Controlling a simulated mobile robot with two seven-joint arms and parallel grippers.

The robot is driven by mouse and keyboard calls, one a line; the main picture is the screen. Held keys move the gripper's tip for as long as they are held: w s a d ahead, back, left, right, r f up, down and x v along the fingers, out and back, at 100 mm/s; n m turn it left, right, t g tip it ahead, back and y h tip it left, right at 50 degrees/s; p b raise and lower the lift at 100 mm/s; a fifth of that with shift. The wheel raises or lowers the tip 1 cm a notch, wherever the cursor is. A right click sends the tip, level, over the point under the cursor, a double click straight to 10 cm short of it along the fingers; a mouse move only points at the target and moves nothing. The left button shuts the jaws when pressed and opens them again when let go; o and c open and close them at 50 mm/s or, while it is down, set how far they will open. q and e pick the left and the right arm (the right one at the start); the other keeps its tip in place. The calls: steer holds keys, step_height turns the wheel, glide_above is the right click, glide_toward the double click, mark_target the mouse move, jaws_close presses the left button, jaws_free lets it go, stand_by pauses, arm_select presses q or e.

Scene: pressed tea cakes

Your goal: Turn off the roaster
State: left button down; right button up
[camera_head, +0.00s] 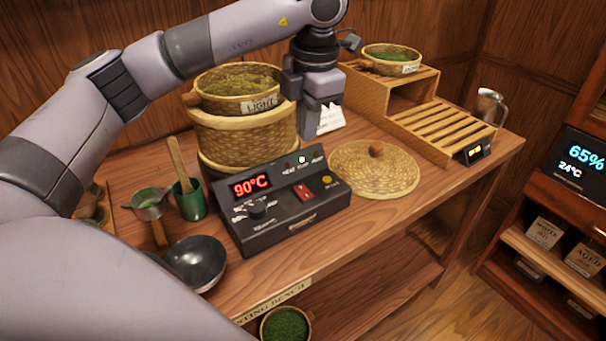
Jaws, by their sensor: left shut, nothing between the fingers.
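The black control box (285,222), which seems to be the roaster's, sits at the front of the wooden bench. My left gripper (309,133) points down, shut and empty, above and behind the box, just right of the woven basket stack. It looks apart from the switch. My right gripper is out of view.
Woven baskets (250,135) stand behind the box. A round woven lid (375,172) lies to its right, before a slatted wooden stand (440,125). A green cup (190,204) and dark bowl (196,263) are at left. A white card (331,119) stands by the gripper.

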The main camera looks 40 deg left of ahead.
mark_target(302, 187)
arm_select(q)
steer(key=f, duration=0.4)
steer(key=a+f+p, duration=0.1)
steer(key=f, duration=0.7)
steer(key=shift+w+a+f, duration=0.2)
steer(key=shift+w, duration=0.1)
